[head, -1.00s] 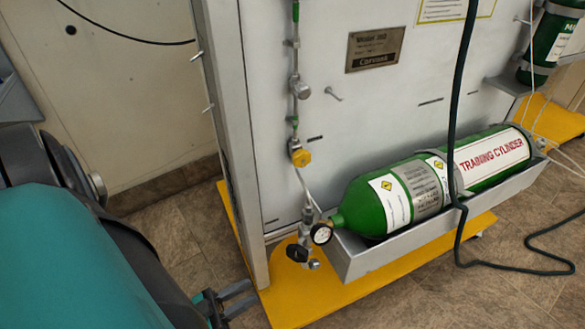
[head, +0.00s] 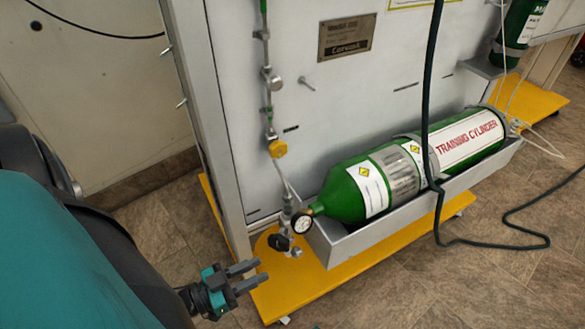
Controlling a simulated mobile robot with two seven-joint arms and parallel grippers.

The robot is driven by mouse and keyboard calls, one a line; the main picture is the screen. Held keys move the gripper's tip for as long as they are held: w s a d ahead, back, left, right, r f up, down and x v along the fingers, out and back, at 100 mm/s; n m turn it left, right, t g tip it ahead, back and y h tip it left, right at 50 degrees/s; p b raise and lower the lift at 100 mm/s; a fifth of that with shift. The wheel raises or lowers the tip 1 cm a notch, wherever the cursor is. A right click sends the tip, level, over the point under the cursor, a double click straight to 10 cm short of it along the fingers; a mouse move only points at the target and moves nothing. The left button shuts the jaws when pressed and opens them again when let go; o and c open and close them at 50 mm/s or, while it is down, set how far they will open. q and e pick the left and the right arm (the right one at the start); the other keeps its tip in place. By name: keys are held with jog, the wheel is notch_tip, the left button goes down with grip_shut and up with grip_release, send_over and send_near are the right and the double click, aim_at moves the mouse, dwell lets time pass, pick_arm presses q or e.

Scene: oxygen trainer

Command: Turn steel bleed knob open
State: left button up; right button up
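A round steel knob (head: 273,80) sits on the thin vertical pipe on the panel's left part. A yellow knob (head: 277,149) is below it on the same line. Lower down, by the cylinder's neck, are a round gauge (head: 303,224), a black knob (head: 281,242) and a small steel fitting (head: 296,252). I cannot tell for sure which steel part is the bleed knob, or its turn position. My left gripper (head: 262,272) is open and empty, low and left of the black knob in the picture, apart from the valve parts. My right gripper is not in view.
A green training cylinder (head: 350,190) lies in a grey tray (head: 385,228) right of the valves. The yellow base (head: 310,287) runs beneath. A dark hose (head: 430,110) hangs in front of the cylinder. A grey upright post (head: 229,130) stands left of the pipe.

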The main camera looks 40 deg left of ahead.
aim_at(292, 254)
pick_arm(q)
jog(key=b+x, duration=0.1)
jog(key=x, duration=0.9)
jog(key=shift+s, duration=0.1)
grip_shut()
